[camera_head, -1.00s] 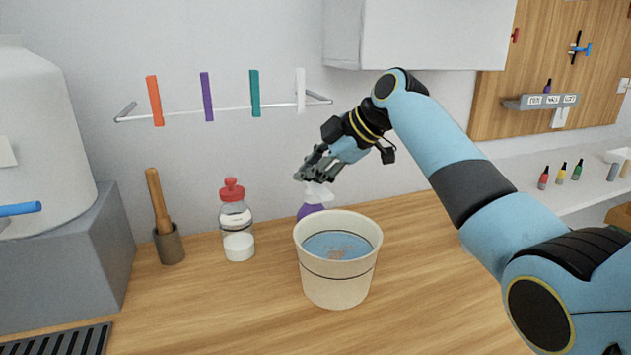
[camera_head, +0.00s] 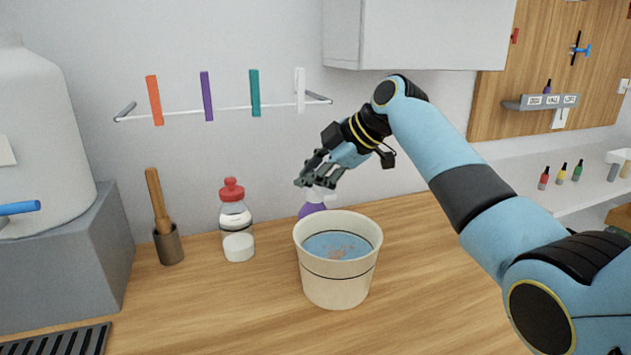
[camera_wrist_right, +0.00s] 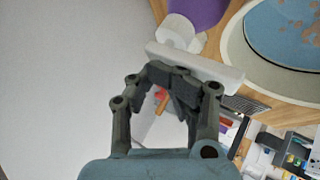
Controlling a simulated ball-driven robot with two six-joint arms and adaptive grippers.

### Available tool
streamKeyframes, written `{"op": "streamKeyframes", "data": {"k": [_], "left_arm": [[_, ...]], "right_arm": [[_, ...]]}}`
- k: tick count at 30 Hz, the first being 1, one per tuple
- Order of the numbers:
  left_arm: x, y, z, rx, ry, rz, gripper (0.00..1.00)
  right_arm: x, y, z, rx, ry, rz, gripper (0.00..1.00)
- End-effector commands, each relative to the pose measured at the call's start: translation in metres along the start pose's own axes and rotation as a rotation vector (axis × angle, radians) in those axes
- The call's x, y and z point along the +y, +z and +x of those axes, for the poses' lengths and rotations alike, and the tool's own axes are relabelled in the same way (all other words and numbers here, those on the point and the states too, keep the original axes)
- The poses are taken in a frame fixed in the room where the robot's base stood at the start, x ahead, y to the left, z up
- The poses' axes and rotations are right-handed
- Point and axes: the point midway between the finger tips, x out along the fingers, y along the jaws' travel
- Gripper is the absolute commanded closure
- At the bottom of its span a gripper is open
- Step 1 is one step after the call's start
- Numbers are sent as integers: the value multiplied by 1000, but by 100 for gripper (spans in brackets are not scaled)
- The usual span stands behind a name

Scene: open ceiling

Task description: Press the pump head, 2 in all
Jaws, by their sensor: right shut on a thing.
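The pump bottle has a purple body (camera_head: 311,209) and stands behind the bucket, which hides its lower part. Its white pump head (camera_wrist_right: 195,65) shows as a pale bar across the fingertips in the right wrist view, with the purple body beyond it. My right gripper (camera_head: 316,178) is at the top of the bottle, its fingers angled down onto the pump head and shut on it. In the right wrist view the fingertips (camera_wrist_right: 172,72) are close together against the bar. My left gripper is not in view.
A cream bucket (camera_head: 337,285) with blue contents stands in front of the bottle. A rail with coloured clips (camera_head: 225,108) is on the wall above. The counter's right front is clear.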

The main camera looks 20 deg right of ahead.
Motion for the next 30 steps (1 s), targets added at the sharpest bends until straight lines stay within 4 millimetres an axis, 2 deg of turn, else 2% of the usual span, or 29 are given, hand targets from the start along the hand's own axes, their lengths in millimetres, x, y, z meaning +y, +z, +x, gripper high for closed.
{"op": "streamKeyframes", "data": {"k": [6, 17, 30], "left_arm": [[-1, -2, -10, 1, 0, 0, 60], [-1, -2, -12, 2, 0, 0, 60], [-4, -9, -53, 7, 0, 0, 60]], "right_arm": [[2, -2, -5, -5, -7, 3, 100], [5, -5, -8, -2, -3, 1, 100], [30, -30, -41, 0, 0, 0, 100]]}}
